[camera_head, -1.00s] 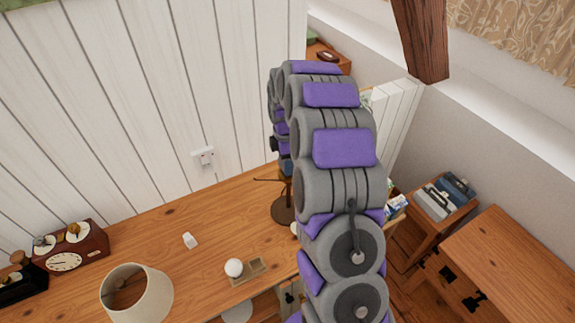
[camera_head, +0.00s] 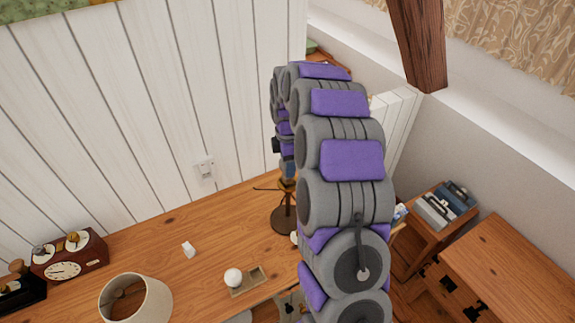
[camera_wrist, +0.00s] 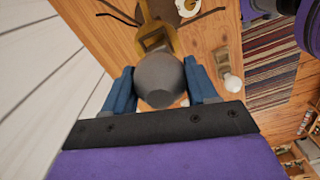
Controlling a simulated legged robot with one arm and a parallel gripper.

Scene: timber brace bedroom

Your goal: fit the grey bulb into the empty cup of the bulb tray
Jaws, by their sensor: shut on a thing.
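My gripper (camera_wrist: 162,88) has its two blue fingers closed on the rounded grey bulb (camera_wrist: 158,73), one on each side. A brass fitting (camera_wrist: 150,28) of the dark-based lamp (camera_head: 284,219) shows directly beyond the bulb; I cannot tell if they touch. The small bulb tray (camera_head: 257,281) lies on the wooden desk, with a white bulb (camera_head: 233,277) at its left end and an empty recess at its right. The tray (camera_wrist: 222,57) and white bulb also show right of the gripper in the wrist view.
A cream lampshade (camera_head: 150,302) stands at the desk's front left, with a red-brown clock (camera_head: 70,260) behind it. The plank wall (camera_head: 110,120) bounds the back. A timber brace (camera_head: 418,45) slants down at upper right.

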